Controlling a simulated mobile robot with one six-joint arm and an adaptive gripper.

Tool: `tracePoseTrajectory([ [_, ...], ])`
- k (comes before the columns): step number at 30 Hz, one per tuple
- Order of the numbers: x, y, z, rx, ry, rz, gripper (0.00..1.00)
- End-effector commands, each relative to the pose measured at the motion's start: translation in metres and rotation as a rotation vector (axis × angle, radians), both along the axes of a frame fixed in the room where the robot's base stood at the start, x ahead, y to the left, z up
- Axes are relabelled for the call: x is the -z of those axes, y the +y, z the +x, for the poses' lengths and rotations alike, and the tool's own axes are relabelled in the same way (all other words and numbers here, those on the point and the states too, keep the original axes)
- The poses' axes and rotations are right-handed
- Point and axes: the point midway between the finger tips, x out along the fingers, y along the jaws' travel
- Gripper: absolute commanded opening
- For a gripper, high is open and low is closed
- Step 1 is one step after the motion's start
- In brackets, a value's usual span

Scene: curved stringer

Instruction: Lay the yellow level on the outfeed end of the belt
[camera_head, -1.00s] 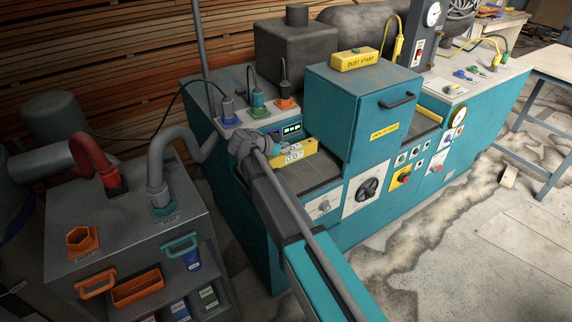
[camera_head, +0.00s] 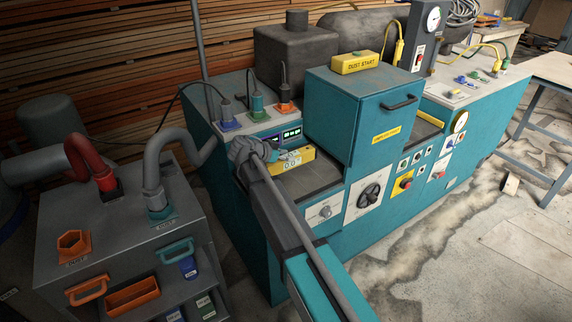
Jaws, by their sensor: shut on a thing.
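The yellow level (camera_head: 306,154), a short block with a white label on its front, is at the left end of the teal machine, just above or touching the dark belt (camera_head: 318,178). I cannot tell whether it touches. My gripper (camera_head: 284,157) is shut on the level, reaching it from the left; my wrist and arm partly hide its left part and the belt. The belt runs under the teal hood, and a dark strip of bed (camera_head: 426,129) shows on the hood's right side beside a yellow bar (camera_head: 430,117). No outfeed label is legible.
The teal hood (camera_head: 345,115) stands right of the level, with a yellow "DUST START" box (camera_head: 355,63) on top. Hose ports (camera_head: 256,112) stand behind the level. A grey cart (camera_head: 110,245) with hoses and bins is at left. Open floor lies in front at right.

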Motion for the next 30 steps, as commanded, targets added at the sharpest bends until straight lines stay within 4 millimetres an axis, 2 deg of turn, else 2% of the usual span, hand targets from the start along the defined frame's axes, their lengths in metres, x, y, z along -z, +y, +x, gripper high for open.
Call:
tracePoseTrajectory([
  [2,0.009,0.002,0.006,0.0,-0.001,-0.001,0.0],
  [12,0.034,0.001,0.004,0.0,-0.001,-0.001,0.0],
  [29,0.038,0.001,0.004,0.0,-0.001,-0.001,0.0],
  [30,0.038,0.001,0.004,0.0,0.0,0.0,0.5],
])
